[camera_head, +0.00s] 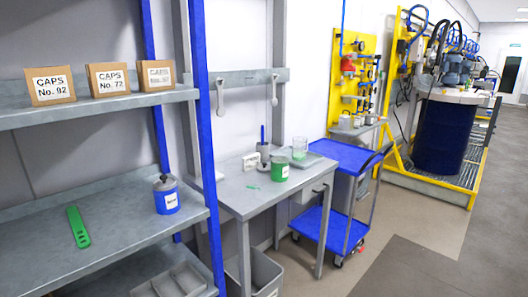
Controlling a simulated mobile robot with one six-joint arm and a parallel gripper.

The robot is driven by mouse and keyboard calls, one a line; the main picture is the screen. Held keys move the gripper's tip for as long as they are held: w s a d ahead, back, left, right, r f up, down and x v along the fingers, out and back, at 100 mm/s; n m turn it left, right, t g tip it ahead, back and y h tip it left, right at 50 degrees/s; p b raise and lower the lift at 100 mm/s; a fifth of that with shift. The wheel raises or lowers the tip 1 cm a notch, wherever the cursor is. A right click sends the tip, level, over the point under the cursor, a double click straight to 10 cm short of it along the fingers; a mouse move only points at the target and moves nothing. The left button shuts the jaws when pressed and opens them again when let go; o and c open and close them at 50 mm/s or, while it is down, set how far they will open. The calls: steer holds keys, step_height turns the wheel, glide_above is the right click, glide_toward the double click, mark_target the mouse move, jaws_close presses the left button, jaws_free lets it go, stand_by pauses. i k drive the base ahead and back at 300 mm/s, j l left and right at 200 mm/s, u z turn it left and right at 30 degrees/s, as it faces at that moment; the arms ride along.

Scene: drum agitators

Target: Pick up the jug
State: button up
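A clear, green-tinted vessel (300,148), which looks like the jug, stands upright at the back right of the grey table (237,194). It appears to be on or just behind a shallow grey tray (312,160); I cannot tell which. A green labelled tub (278,171) stands in front of it to the left and hides a little of the area beside it. The vessel is small here, and its handle cannot be made out. My gripper is not in view.
A blue cart (341,155) stands right of the table. A grey bin (262,272) is below. Floor at front right (430,270) is clear.

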mark_target(299, 144)
steer(key=i+z, duration=0.15)
steer(key=i, duration=0.4)
steer(key=i+z, duration=0.1)
steer(key=i, duration=0.45)
steer(key=i+z, duration=0.15)
steer(key=i, duration=0.4)
steer(key=i+j+z, duration=0.15)
steer(key=i, duration=0.4)
steer(key=i+j+z, duration=0.15)
steer(key=i, duration=0.4)
